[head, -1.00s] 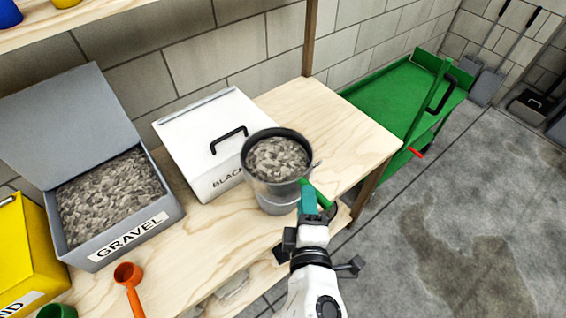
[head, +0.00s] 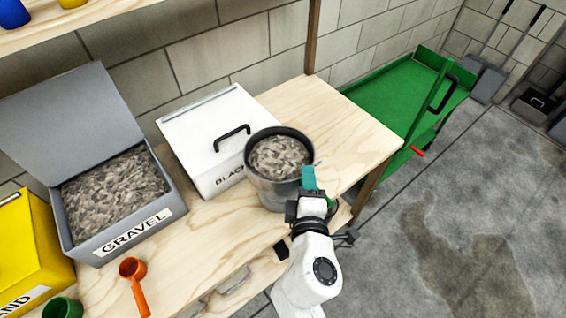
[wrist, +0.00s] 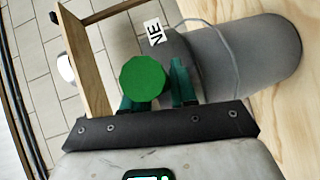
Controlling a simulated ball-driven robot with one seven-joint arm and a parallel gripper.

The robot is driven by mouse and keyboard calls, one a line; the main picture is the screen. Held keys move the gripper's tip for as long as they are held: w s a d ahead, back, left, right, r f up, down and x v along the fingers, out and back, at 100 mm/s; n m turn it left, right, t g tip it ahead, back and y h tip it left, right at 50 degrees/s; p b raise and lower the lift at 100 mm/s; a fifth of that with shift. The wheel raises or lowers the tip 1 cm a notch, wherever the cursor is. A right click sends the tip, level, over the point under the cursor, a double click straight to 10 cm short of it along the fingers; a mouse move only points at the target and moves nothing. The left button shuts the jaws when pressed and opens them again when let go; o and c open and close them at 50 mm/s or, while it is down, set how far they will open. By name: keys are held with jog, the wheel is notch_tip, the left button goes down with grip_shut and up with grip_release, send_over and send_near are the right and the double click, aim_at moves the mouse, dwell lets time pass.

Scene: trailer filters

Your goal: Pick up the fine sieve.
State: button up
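The fine sieve (head: 279,157) looks like a dark-rimmed, grey drum full of gravel. It stands upright over the bench's front edge area, and I cannot tell what is under it. In the wrist view its grey side (wrist: 255,55) lies across the top right, near a white label ending in "NE" (wrist: 155,33). Its green handle (wrist: 145,78) points at the wrist camera. My gripper (head: 309,180) is at the sieve's right front, its teal fingers close on either side of the handle; they appear shut on it. The grip itself is partly hidden by the handle's end.
A white lidded box (head: 215,135) stands just left of the sieve. An open grey gravel bin (head: 135,232), an orange scoop (head: 133,272) and a yellow box (head: 30,250) are further left. A green cart (head: 400,95) stands right of the bench (head: 350,125).

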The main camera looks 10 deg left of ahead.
grip_shut()
jog(key=shift+r, duration=0.15)
